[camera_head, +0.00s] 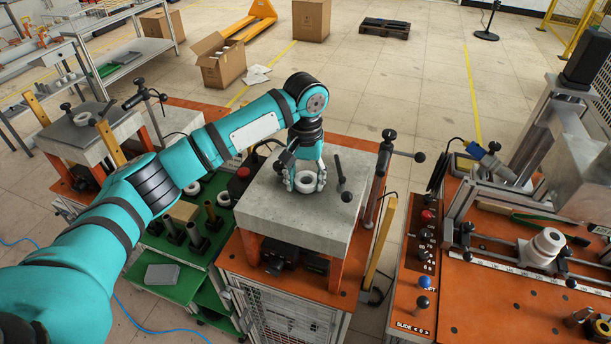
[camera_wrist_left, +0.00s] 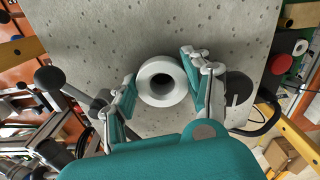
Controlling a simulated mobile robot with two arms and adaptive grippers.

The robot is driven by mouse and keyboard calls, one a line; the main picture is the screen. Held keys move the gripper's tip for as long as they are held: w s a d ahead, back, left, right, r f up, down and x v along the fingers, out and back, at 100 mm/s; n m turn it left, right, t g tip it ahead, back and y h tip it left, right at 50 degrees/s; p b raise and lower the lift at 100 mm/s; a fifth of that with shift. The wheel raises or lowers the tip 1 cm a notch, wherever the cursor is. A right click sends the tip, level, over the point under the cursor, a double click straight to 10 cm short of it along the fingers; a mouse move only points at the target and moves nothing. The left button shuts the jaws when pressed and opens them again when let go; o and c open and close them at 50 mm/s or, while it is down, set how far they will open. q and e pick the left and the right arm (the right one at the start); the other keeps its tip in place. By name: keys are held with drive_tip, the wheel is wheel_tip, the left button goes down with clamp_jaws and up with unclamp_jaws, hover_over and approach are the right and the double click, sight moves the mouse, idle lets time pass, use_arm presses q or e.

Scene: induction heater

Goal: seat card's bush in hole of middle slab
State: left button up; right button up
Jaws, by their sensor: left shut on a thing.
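The middle slab (camera_head: 285,225) is a grey speckled block on an orange-legged stand, and its top fills much of the left wrist view (camera_wrist_left: 235,35). A white ring-shaped bush (camera_head: 305,187) is upright at the slab top, with its dark bore facing up in the left wrist view (camera_wrist_left: 148,91). My left gripper (camera_head: 306,178) points down with its fingers on either side of the bush, shut on it. The slab's hole is hidden, and I cannot tell how deep the bush sits. No card is readable. My right gripper is out of view.
A black ball-ended lever (camera_head: 342,178) stands close to the right of the gripper, and a clamp post (camera_head: 383,170) rises at the slab's right edge. A second slab (camera_head: 85,130) with a white ring is at left. Another white bush (camera_head: 543,247) sits on the right machine.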

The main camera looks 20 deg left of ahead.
use_arm(q)
drive_tip(key=shift+f, duration=0.4)
drive_tip(key=o, duration=1.2)
drive_tip(key=shift+c, duration=0.2)
drive_tip(key=shift+o, duration=1)
drive_tip(key=shift+w+d, duration=0.1)
drive_tip(key=shift+d, duration=0.05)
drive_tip(key=shift+r, duration=0.1)
wheel_tip(320, 180, up, 12)
drive_tip(key=shift+d, duration=0.15)
